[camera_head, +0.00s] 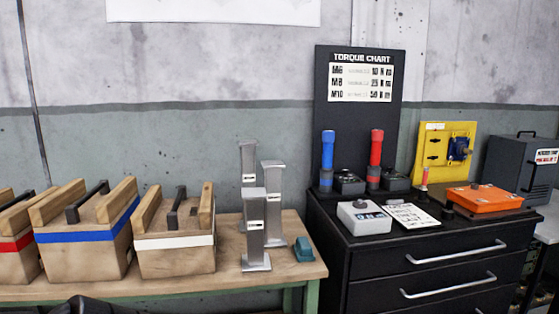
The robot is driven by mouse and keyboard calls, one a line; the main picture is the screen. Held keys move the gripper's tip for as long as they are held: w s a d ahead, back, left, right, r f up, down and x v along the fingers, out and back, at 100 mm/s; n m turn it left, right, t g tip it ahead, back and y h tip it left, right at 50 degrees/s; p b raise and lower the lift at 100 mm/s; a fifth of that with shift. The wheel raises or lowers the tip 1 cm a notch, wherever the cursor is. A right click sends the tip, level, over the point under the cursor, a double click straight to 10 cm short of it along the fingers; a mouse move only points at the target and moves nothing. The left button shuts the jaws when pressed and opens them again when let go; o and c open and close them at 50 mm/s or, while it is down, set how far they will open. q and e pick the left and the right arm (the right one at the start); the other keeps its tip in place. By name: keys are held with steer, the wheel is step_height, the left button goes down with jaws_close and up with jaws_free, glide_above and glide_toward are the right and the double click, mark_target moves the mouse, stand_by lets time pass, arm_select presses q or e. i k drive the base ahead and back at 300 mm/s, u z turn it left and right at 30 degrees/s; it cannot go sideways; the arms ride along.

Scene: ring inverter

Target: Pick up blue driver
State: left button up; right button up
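The blue driver (328,151) stands upright on top of the black drawer cabinet, at the left in front of the torque chart board. Its lower end is dark and sits beside a small black box (348,182). A red driver (375,150) stands upright to its right, next to another dark box (395,178). Neither of my grippers can be made out in the head view. A dark shape at the bottom left edge is too cut off to identify.
The black cabinet (419,279) also bears a grey box (364,217), a printed sheet (410,215), an orange case (485,197) and a yellow panel (430,150). The wooden bench (290,275) at left holds crates with red, blue and white bands, and metal posts (254,228).

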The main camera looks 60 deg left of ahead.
mark_target(327, 136)
steer(key=z, duration=0.15)
steer(key=k, duration=0.35)
steer(key=u, duration=1.15)
